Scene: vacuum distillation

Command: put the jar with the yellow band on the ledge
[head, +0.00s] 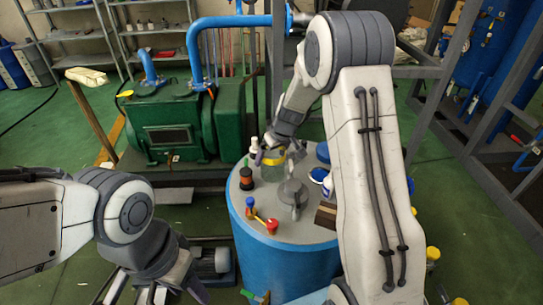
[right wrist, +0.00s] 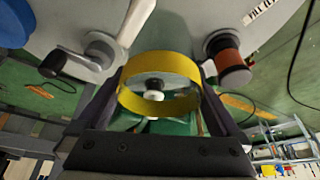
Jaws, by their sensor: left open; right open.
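The jar with the yellow band (head: 271,161) stands on the top of a blue drum (head: 285,268), near its far side. In the right wrist view the yellow band (right wrist: 150,106) shows as a ring around a clear body. My right gripper (head: 278,152) is open, with one finger on each side of the jar; I cannot tell whether they touch it. My left gripper (head: 152,291) is open and empty at the bottom left, away from the drum. I cannot tell which surface is the ledge.
Near the jar stand a black-and-orange bottle (head: 246,178), a white bottle (head: 254,146) and a grey fitting (head: 292,192). A red-handled valve (head: 262,221) lies at the drum's front edge. A green pump (head: 180,120) stands behind.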

